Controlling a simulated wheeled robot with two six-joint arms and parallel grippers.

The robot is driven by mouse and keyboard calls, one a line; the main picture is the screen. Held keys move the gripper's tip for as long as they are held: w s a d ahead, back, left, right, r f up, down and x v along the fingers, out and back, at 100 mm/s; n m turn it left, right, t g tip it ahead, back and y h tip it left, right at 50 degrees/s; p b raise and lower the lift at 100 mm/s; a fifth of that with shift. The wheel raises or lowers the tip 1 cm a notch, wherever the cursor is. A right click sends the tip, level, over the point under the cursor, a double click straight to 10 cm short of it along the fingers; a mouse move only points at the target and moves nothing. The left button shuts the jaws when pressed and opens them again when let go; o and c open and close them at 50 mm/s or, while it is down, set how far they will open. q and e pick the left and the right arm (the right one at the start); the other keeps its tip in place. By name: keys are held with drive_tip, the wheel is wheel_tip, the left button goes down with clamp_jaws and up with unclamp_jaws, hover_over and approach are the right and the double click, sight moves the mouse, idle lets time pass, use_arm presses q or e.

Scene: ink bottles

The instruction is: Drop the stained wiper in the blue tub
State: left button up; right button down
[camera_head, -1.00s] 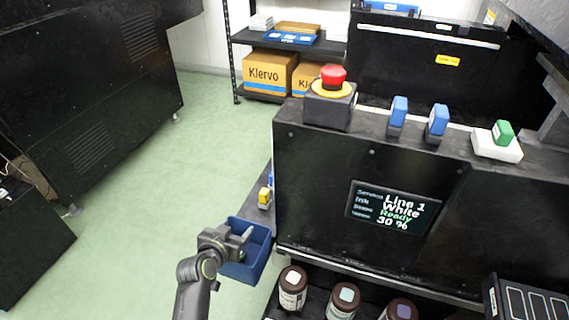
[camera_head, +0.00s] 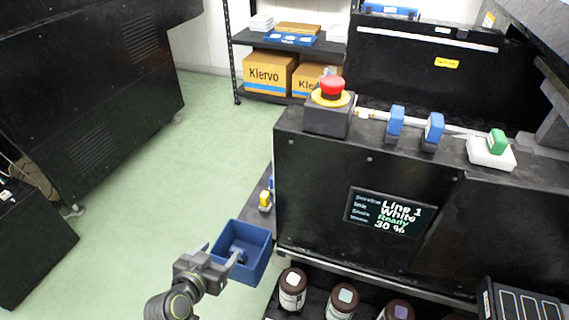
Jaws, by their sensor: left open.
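The blue tub (camera_head: 257,268) stands open at the left end of the black machine, in the lower middle of the view. A small pale-blue shape (camera_head: 237,251) shows inside it, low against the far side. It may be the wiper, but it is too small to tell, and no stain can be made out. My left gripper (camera_head: 224,252) is open at the tub's left side, its fingers pointing toward the tub. I see nothing held between its fingers. My right gripper is out of view.
The black machine (camera_head: 340,180) with a red stop button (camera_head: 332,87) and a screen (camera_head: 390,212) rises right of the tub. Several brown ink bottles (camera_head: 342,302) stand below it. A yellow item (camera_head: 265,201) sits behind the tub. Green floor (camera_head: 150,240) lies clear to the left.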

use_arm(q)
drive_tip(key=v, duration=0.6)
drive_tip(key=shift+s+p, duration=0.25)
drive_tip(key=shift+p, duration=0.1)
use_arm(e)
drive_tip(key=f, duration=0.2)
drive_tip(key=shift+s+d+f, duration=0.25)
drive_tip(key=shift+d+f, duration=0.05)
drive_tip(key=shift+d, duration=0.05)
use_arm(q)
drive_tip(key=shift+r, duration=0.1)
